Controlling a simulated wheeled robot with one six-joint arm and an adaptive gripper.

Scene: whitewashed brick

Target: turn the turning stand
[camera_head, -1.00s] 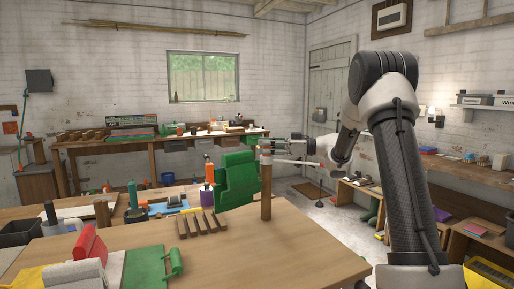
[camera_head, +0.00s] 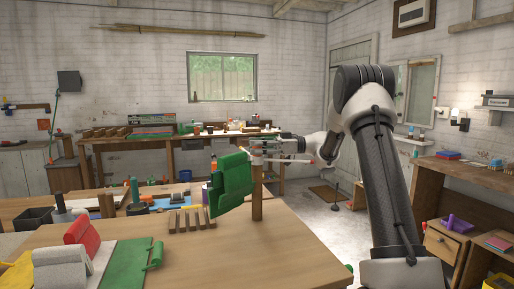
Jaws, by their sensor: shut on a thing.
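The turning stand is a brown wooden post (camera_head: 257,203) standing upright near the far edge of the wooden table. A large green piece (camera_head: 232,184) is beside its upper part on the left and looks tilted. My gripper (camera_head: 266,151) reaches in from the right at the height of the post's top. It is shut on part of the stand there. The exact contact is small and partly hidden by the fingers. A pale bar with a red tip shows just below the gripper.
A slatted wooden rack (camera_head: 191,219) lies left of the post. A red piece (camera_head: 82,232), a grey roll (camera_head: 62,268) and a green mat (camera_head: 128,266) are at the table's left front. The tabletop (camera_head: 245,255) right of them is clear. Shelves and drawers (camera_head: 441,243) stand on the right.

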